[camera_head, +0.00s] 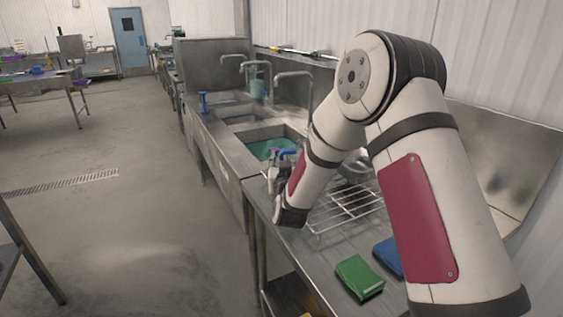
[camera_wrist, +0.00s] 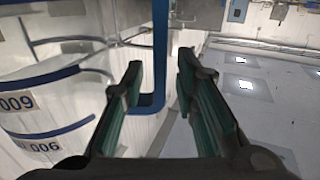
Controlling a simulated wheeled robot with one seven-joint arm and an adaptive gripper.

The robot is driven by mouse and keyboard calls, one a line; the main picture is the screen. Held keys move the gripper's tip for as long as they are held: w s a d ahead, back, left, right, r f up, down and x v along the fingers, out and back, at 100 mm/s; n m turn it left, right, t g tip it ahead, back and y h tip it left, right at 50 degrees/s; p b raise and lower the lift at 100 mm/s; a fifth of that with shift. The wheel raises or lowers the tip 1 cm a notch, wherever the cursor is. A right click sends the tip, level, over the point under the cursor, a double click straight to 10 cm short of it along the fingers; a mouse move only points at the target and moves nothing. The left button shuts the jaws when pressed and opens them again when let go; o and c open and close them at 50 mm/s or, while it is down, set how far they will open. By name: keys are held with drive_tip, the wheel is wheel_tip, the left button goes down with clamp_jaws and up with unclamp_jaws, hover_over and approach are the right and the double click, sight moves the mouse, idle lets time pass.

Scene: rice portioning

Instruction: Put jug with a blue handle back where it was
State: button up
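The jug's blue handle (camera_head: 288,153) shows in the head view beside my gripper (camera_head: 276,175), near the sink end of the steel counter. My arm and gripper hide most of the jug there. In the wrist view the blue handle (camera_wrist: 160,62) stands as an upright bar with a curved lower end, between my open fingers (camera_wrist: 160,85).
A wire rack (camera_head: 335,212) lies on the counter, with a green folded item (camera_head: 359,278) and a blue one (camera_head: 388,254) in front. A sink basin with a green bottom (camera_head: 270,148) lies beyond my gripper. White surfaces with blue bands and numbers (camera_wrist: 40,120) fill the wrist view's left side.

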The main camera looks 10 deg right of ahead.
drive_tip(key=shift+r, duration=0.15)
drive_tip(key=s, duration=1.2)
drive_tip(key=s+r+n+g+y, duration=0.1)
drive_tip(key=s+r+g+y, duration=0.1)
drive_tip(key=s+r+g, duration=0.5)
drive_tip(key=s+d+r+g, duration=0.1)
drive_tip(key=s+d+g, duration=0.2)
drive_tip(key=s, duration=1.2)
drive_tip(key=s+d+g, duration=0.4)
drive_tip(key=s, duration=1.1)
drive_tip(key=shift+s+d+r+h, duration=0.2)
drive_tip(key=shift+s+r+h, duration=0.05)
drive_tip(key=shift+r+h, duration=0.15)
drive_tip(key=shift+r, duration=0.45)
